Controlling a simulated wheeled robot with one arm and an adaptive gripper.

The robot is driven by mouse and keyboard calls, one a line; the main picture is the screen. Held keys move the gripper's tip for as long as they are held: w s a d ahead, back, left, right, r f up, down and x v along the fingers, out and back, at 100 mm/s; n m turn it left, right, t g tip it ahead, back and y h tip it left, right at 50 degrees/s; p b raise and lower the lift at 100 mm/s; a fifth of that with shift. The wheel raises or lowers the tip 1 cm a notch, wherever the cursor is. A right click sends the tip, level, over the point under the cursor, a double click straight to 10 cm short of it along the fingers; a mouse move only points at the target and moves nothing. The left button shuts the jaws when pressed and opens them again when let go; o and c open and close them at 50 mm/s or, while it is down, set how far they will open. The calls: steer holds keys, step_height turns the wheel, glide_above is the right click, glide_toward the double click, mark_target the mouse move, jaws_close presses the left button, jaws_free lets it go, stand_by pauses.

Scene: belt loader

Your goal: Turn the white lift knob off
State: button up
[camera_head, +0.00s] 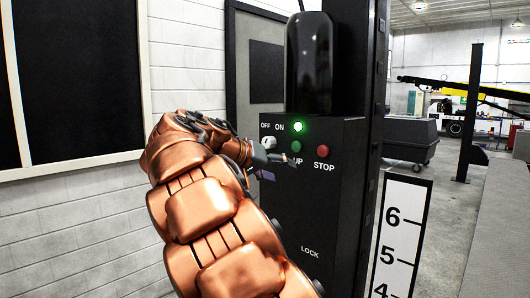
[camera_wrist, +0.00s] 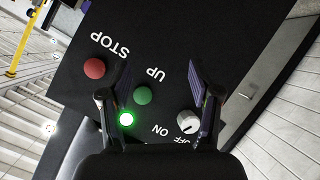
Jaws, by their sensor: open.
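The white lift knob (camera_head: 268,142) sits on the black control box under the OFF and ON labels, partly covered by my gripper in the head view. In the wrist view the knob (camera_wrist: 188,121) lies just inside the right finger, close to it; I cannot tell whether they touch. Its exact pointing is too small to read. A green lamp (camera_head: 298,127) above the buttons is lit; it also glows in the wrist view (camera_wrist: 126,118). My gripper (camera_head: 279,167) is open and empty in front of the panel. Its fingers (camera_wrist: 160,70) are spread on either side of the green UP button.
The green UP button (camera_wrist: 142,96) and red STOP button (camera_head: 323,151) are beside the knob on the same panel. A black post (camera_head: 365,60) rises behind the box. A white height scale (camera_head: 402,235) stands at right. A wall and door (camera_head: 262,85) are at left.

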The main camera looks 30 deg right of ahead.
mark_target(265, 143)
steer(key=shift+w+a+r+m+t+h+b, duration=0.7)
steer(key=shift+w+r+m+h+b, duration=0.8)
steer(key=shift+w, duration=1.3)
steer(key=shift+w+a+r+m+t+h+b, duration=0.8)
steer(key=shift+w+m+b, duration=0.85)
steer(key=shift+w+m, duration=1)
steer(key=p+x, duration=0.1)
steer(key=x, duration=0.6)
steer(key=shift+d+f, duration=0.1)
steer(key=shift+d, duration=0.25)
steer(key=shift+c, duration=0.2)
steer(key=c, duration=1.1)
